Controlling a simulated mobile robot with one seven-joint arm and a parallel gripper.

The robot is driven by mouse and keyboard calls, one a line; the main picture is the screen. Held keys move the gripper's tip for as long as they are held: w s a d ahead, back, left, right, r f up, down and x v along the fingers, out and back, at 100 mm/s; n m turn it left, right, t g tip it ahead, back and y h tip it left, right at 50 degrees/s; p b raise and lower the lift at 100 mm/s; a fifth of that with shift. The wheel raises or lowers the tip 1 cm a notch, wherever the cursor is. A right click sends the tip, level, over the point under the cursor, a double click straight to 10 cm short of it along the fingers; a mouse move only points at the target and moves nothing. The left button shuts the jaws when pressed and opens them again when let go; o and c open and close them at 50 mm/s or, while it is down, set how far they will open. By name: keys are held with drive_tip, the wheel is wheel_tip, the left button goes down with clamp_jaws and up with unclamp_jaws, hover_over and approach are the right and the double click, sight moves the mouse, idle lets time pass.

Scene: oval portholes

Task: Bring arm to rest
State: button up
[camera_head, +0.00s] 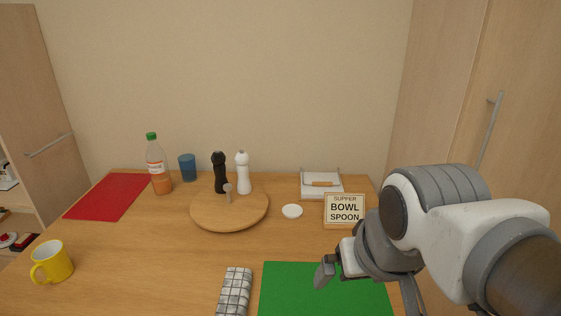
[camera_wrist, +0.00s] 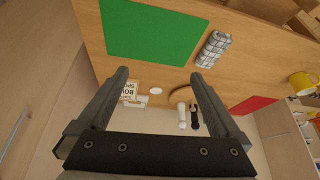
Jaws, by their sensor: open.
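My arm reaches in from the right in the head view. My gripper (camera_head: 368,290) hangs over the green mat (camera_head: 290,290) at the table's front right. In the wrist view my gripper (camera_wrist: 159,76) has its two dark fingers spread wide, with nothing between them. The green mat (camera_wrist: 150,32) shows beyond the fingertips. The fingers touch no object that I can see. My forearm hides part of the table's right side in the head view.
A sign (camera_head: 344,210) reading "SUPPER BOWL SPOON" stands just behind my gripper. A rolled checked cloth (camera_head: 235,291) lies left of the mat. A round board (camera_head: 230,209), two mills, a bottle (camera_head: 157,165) and a yellow mug (camera_head: 53,262) stand further left. The table's middle left is clear.

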drive_tip(key=shift+s+d+f, duration=0.2)
drive_tip(key=shift+s+d, duration=0.1)
drive_tip(key=shift+s, duration=0.3)
wheel_tip(320, 180, up, 12)
drive_tip(key=p, duration=1.1)
drive_tip(key=shift+f+p, duration=0.15)
drive_tip(key=shift+p, duration=0.2)
